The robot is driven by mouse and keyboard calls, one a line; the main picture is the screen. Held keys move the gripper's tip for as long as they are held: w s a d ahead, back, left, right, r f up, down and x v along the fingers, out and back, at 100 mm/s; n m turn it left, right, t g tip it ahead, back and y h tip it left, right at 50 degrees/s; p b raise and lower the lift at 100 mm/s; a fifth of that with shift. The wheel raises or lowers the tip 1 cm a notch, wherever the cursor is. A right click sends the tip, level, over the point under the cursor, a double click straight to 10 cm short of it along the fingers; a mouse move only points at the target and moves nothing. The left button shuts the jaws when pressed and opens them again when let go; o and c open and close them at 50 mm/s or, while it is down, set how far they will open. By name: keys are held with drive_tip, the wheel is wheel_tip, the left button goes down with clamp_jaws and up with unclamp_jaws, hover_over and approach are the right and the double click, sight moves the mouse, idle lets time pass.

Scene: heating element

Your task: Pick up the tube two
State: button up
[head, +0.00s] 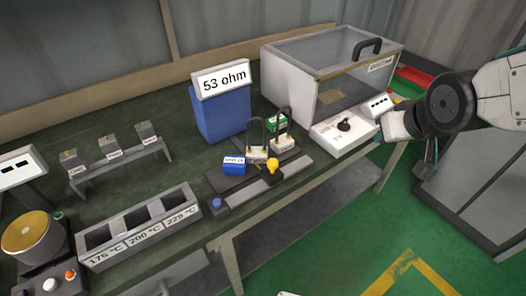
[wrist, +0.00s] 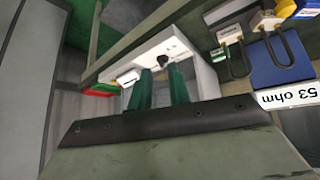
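Two dark U-shaped tubes with pale bases stand side by side on the workbench in the head view, the left one (head: 257,132) and the right one (head: 283,122). No readable mark shows which is tube two. Both also show at the upper right of the wrist view, one nearer the middle (wrist: 236,62) and one nearer the right edge (wrist: 281,48). My gripper (wrist: 160,70) has two green fingers with a gap between them and nothing held. It is well apart from the tubes, toward the right end of the bench.
A blue box with a "53 ohm" display (head: 222,112) stands behind the tubes. A glass-lidded case (head: 290,88) is to their right. A three-slot temperature block (head: 140,232) and a rack with small blocks (head: 122,166) are at left. Green floor lies in front.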

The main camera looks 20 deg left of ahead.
drive_tip(key=w+a+f+n+t+y, duration=0.1)
drive_tip(key=w+a+f+n+y, duration=0.25)
drive_tip(key=a, duration=0.65)
drive_tip(key=n+y, duration=0.2)
drive_tip(key=y, duration=0.3)
approach(265, 138)
drive_tip(key=shift+t, duration=0.4)
drive_tip(key=x, duration=0.5)
drive_tip(key=shift+s+a+f, duration=0.15)
drive_tip(key=shift+s+a, duration=0.05)
drive_tip(key=shift+s, duration=0.15)
drive_tip(key=x, duration=0.7)
drive_tip(key=shift+w+f, duration=0.15)
drive_tip(key=shift+w, duration=0.2)
drive_tip(key=shift+d, duration=0.1)
clamp_jaws()
